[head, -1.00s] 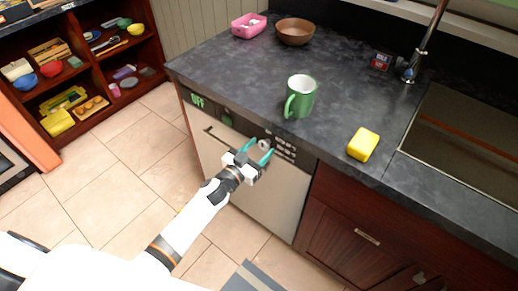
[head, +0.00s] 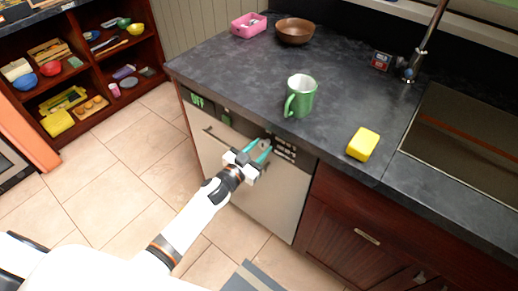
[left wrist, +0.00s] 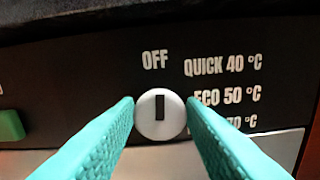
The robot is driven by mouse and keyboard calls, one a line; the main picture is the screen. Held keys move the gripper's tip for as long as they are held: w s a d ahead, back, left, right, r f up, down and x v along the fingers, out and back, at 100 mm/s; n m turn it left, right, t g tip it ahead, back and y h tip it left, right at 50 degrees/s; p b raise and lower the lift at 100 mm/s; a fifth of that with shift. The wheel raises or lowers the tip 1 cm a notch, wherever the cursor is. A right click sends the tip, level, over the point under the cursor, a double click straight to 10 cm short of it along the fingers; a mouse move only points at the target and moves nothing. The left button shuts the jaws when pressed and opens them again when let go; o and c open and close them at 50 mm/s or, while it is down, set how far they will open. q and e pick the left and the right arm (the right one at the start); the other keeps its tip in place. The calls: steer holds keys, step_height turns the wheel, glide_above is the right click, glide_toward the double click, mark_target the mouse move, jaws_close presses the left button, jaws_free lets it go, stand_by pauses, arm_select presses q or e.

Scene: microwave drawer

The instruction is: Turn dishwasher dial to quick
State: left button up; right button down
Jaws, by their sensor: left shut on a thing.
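The dishwasher (head: 248,185) is built in under the dark counter, with a dark control panel along its top. Its round white dial (left wrist: 160,130) has a dark mark that stands upright, pointing at OFF (left wrist: 155,60). QUICK 40 °C (left wrist: 222,65) is printed up and right of the dial, with ECO 50 °C below it. My left gripper (head: 258,149) is at the panel, its teal fingers on both sides of the dial and shut on it. The panel's display (head: 196,100) reads OFF in green. My right gripper is not in view.
A green button (left wrist: 10,125) is left of the dial. The dishwasher handle (head: 222,140) is left of my gripper.

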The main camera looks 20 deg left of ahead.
arm_select(q)
steer(key=m, duration=0.4)
steer(key=shift+b, duration=0.3)
steer(key=shift+d+f+m+b, duration=0.1)
steer(key=shift+m+b, duration=0.25)
steer(key=shift+m, duration=1.55)
steer(key=o, duration=1)
steer(key=shift+c, duration=0.2)
steer(key=b+v, duration=0.1)
steer(key=v, duration=1.1)
